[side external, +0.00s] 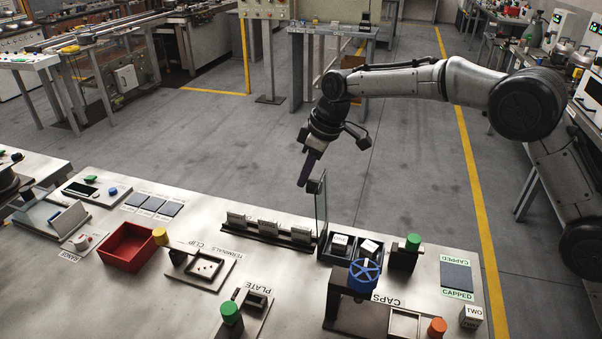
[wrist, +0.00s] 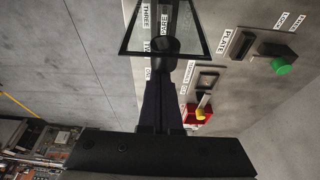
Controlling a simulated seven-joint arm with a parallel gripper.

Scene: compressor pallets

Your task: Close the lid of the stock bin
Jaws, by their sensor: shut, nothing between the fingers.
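The stock bin (side external: 341,262) is a dark two-compartment box at the bench's far edge, with labelled pale blocks inside. Its clear, dark-framed lid (side external: 321,212) stands open, about upright, at the bin's left side. A dark knob (side external: 315,186) sits near the lid's top edge. My gripper (side external: 303,184) is shut and empty, pointing down just left of the knob, above the bench. In the wrist view the lid (wrist: 202,42) lies beyond my fingertips (wrist: 160,84), with the knob (wrist: 166,47) straight ahead of them. I cannot tell whether they touch.
A rack of labelled blocks (side external: 268,238) stands left of the bin. A post with a green cap (side external: 412,243) and a blue handwheel (side external: 365,272) stand close to its right and front. A red tray (side external: 128,248) is further left. The air above the bin looks clear.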

